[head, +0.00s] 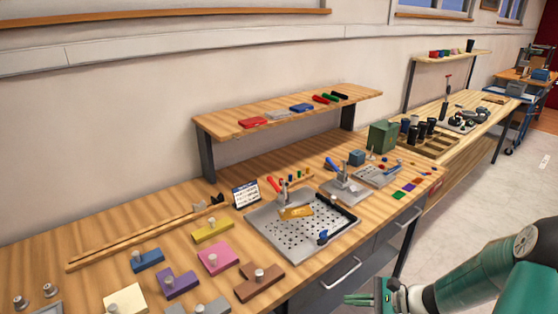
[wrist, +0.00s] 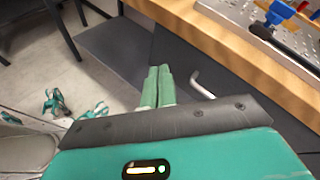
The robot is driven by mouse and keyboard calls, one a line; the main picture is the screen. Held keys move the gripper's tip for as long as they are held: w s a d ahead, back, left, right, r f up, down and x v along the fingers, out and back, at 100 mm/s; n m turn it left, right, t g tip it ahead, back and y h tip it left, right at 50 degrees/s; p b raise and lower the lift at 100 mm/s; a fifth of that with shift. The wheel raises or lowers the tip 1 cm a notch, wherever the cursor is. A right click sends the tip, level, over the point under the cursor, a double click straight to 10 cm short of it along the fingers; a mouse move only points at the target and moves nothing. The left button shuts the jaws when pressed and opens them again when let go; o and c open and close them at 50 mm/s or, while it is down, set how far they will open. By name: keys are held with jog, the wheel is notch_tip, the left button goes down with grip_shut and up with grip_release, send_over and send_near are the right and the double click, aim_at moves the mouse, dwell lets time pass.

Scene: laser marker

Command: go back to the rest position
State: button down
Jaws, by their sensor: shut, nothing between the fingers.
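My gripper (head: 374,299) is low at the bottom right in the head view, in front of the workbench and apart from it. In the wrist view its two green fingers (wrist: 156,88) lie together, with nothing between them. They point down past the bench edge, near the dark drawer front and its pale handle (wrist: 202,84). My green arm comes in from the right corner in the head view.
The wooden workbench (head: 45,228) holds a perforated plate (head: 270,232) with a yellow piece (head: 296,212), several coloured blocks and a raised shelf (head: 225,127). A second bench (head: 455,140) stands at the right. Open floor (head: 475,205) lies right of the first bench.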

jog(key=s+a+r+n+h, duration=0.2)
jog(key=s+r+n+h, duration=0.4)
jog(key=r, duration=0.6)
jog(key=s+a+r+n+t+h, duration=0.1)
jog(key=s+a+r+n+h, duration=0.1)
jog(key=s+r+n+h, duration=0.4)
jog(key=s+r+n, duration=0.5)
jog(key=s+r, duration=0.1)
jog(key=r, duration=0.1)
jog(key=shift+a+h, duration=0.4)
